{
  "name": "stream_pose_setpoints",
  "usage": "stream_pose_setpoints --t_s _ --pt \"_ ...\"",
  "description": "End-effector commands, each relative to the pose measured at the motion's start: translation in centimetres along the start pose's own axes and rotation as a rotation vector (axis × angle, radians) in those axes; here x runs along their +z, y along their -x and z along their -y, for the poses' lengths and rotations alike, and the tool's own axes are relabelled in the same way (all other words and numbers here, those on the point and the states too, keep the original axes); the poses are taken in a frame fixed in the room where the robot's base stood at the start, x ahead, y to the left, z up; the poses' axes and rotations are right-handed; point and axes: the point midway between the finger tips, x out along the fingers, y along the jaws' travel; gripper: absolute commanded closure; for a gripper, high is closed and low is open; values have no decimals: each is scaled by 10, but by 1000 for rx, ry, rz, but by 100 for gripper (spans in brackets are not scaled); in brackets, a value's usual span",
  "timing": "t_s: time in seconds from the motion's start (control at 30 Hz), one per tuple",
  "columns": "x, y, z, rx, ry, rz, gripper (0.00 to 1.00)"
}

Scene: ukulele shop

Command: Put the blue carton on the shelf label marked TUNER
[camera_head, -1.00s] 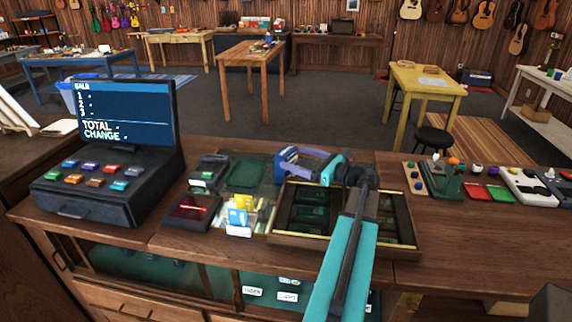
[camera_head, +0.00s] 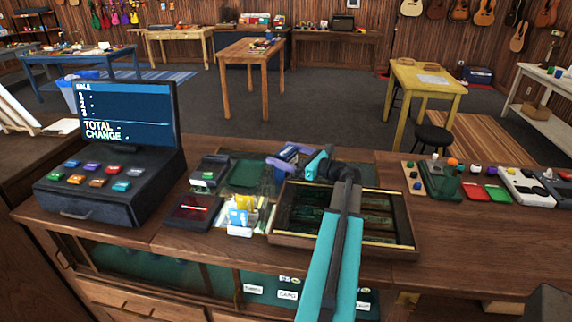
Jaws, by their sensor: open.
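My gripper (camera_head: 286,157), with purple fingers, is open over the back left of the counter. A small dark blue box with a pale edge (camera_head: 290,151), apparently the blue carton, is at its fingers. The fingers partly hide it, and I cannot tell whether they touch it. White shelf labels show low in the glass-fronted case under the counter. The left one (camera_head: 253,289) seems to read TUNER, and the one beside it (camera_head: 288,295) seems to read CAPO; the lettering is small. My arm hides part of the case.
An open wooden tray with dark compartments (camera_head: 393,246) lies under my arm. A cash register (camera_head: 108,205), a card reader (camera_head: 209,171) and a holder with blue and yellow cards (camera_head: 240,217) stand to the left. Small goods crowd the counter's right end.

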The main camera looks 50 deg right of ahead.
Motion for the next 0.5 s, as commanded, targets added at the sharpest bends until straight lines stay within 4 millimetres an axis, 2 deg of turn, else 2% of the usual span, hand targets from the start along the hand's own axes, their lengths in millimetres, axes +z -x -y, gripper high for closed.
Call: stream_pose_setpoints --t_s 0.23,0.5 --pt "3 -28 -1 2 1 0 12" --pt "1 -33 -1 0 1 0 12"
